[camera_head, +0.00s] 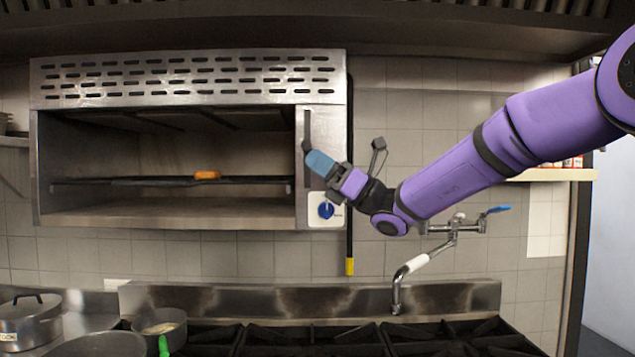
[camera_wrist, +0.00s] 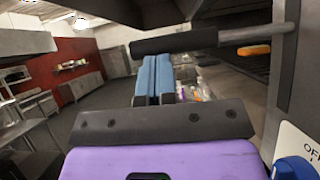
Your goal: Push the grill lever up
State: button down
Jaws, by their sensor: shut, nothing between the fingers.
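The grill (camera_head: 190,207) is a steel box on the back wall, with a slot (camera_head: 307,125) in its right panel. The lever has a dark handle (camera_wrist: 185,41) on a grey rod in the wrist view; in the head view its handle (camera_head: 306,147) shows small at the slot, partly hidden. My gripper (camera_head: 315,158) has blue fingers, shut and empty, in front of the right panel. In the wrist view the fingertips (camera_wrist: 154,60) are close to the handle, which shows just past them. I cannot tell whether they touch.
A blue knob (camera_head: 326,210) sits below the lever. A rack (camera_head: 120,181) inside the grill bears an orange piece of food (camera_head: 207,175). A wall tap (camera_head: 420,262) is at the right, with pots (camera_head: 30,320) and burners (camera_head: 310,340) below.

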notch_tip(320, 180, up, 7)
jog(key=m+t, duration=0.4)
jog(key=m, duration=0.1)
jog(key=shift+f+h, duration=0.2)
jog(key=shift+h, duration=0.2)
jog(key=shift+r, duration=0.1)
jog(key=shift+w, duration=0.1)
